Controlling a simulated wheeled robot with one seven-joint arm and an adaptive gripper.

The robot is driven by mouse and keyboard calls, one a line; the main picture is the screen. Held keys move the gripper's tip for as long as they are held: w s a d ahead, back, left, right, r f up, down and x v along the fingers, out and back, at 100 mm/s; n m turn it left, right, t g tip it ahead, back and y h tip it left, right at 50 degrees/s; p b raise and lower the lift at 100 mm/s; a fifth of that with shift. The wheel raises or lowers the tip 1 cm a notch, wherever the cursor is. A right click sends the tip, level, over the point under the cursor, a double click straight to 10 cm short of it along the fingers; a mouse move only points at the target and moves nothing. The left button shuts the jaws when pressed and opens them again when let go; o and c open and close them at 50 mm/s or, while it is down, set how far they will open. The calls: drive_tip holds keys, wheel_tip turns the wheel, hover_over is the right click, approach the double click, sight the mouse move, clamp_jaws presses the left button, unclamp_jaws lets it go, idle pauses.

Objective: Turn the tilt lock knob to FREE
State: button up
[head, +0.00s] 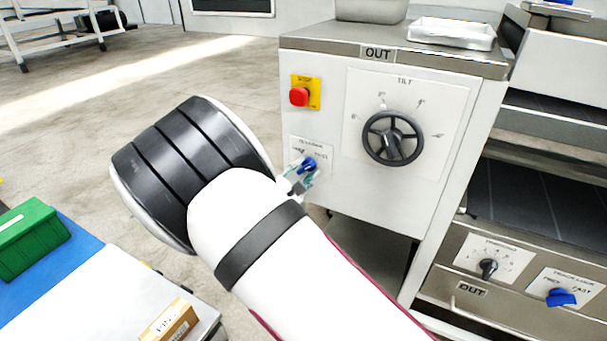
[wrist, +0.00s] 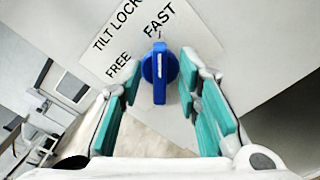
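The blue tilt lock knob (wrist: 160,68) sits on a white panel below a label (wrist: 135,35) reading TILT LOCK, FREE and FAST. In the wrist view its ridge stands nearly upright, with the upper end toward FAST; FREE is to its upper left. My gripper (wrist: 160,88) is open, with one teal finger on each side of the knob and visible gaps between. In the head view the knob (head: 309,164) shows at the tip of my gripper (head: 298,180), partly hidden by the fingers along with its label.
A black TILT handwheel (head: 393,138) is right of the knob, and a red button on a yellow plate (head: 300,95) is above it. Another blue knob (head: 561,297) is on the lower right panel. A table with a green box (head: 30,240) is at left.

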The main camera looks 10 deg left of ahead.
drive_tip(key=shift+w, duration=0.1)
clamp_jaws()
drive_tip(key=shift+r+n+p, duration=0.1)
drive_tip(key=shift+n+p, duration=0.2)
drive_tip(key=shift+p, duration=0.1)
drive_tip(key=n+p, duration=0.2)
drive_tip(key=p, duration=0.1)
drive_tip(key=shift+r+n, duration=0.1)
drive_tip(key=shift+n, duration=0.3)
drive_tip(key=n+p, duration=0.3)
drive_tip(key=n, duration=0.1)
drive_tip(key=shift+a, duration=0.15)
drive_tip(key=n+p, duration=0.3)
drive_tip(key=n, duration=0.2)
drive_tip(key=shift+a+n, duration=0.1)
drive_tip(key=shift+n, duration=0.3)
drive_tip(key=n, duration=0.1)
drive_tip(key=n+p, duration=0.1)
drive_tip(key=n, duration=0.1)
drive_tip(key=n+p, duration=0.1)
drive_tip(key=shift+a+f+n, duration=0.1)
drive_tip(key=shift+f+n, duration=0.15)
drive_tip(key=shift+n, duration=0.05)
drive_tip(key=shift+w, duration=0.1)
